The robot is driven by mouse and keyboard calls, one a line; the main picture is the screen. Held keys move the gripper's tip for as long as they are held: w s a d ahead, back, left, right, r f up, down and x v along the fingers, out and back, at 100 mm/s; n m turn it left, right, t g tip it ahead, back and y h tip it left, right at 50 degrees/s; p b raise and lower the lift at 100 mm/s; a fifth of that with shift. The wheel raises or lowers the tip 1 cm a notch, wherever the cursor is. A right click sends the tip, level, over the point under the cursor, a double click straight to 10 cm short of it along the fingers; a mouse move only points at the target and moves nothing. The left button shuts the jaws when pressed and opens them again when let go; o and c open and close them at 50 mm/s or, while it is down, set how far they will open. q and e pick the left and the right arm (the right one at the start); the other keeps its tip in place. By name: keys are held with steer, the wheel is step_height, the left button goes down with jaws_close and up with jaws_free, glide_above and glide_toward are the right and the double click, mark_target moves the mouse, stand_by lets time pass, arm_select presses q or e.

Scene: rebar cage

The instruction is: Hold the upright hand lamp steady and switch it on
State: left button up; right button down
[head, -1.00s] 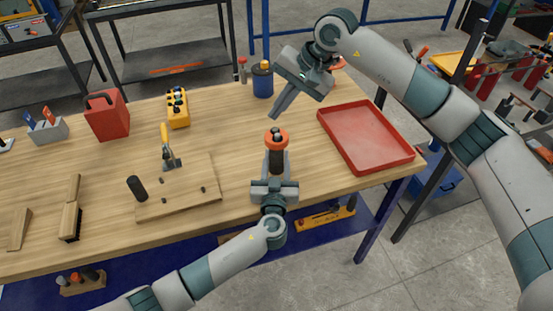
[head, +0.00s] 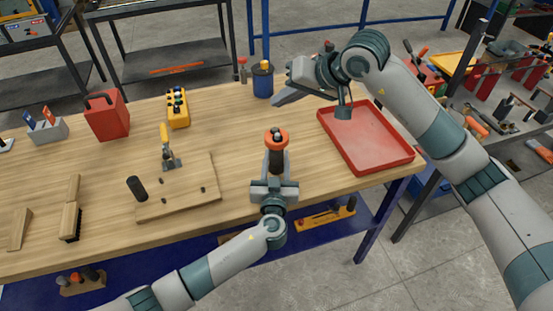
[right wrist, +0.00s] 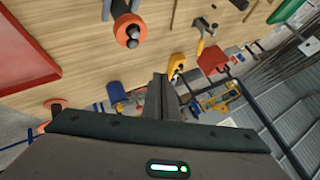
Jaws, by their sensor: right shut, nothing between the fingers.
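The hand lamp (head: 277,158) stands upright near the table's front edge, with a dark body and an orange collar around a dark top. My left gripper (head: 275,178) is around its lower body, one finger on each side, shut on it. The lamp's base is hidden by this gripper. In the right wrist view the lamp's orange collar and dark top (right wrist: 128,30) show at the upper left. No glow shows on it. My right gripper (head: 279,99) is shut and empty, above the table behind the lamp, fingers pointing left. Its fingers also show in the right wrist view (right wrist: 160,97).
A red tray (head: 391,162) lies right of the lamp. A wooden board (head: 190,197) with a yellow-handled clamp (head: 165,145) is at left. A yellow button box (head: 178,108), red container (head: 107,116) and blue can (head: 263,82) stand farther back.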

mark_target(282, 141)
steer(key=shift+f, duration=4.75)
steer(key=shift+r, duration=3.45)
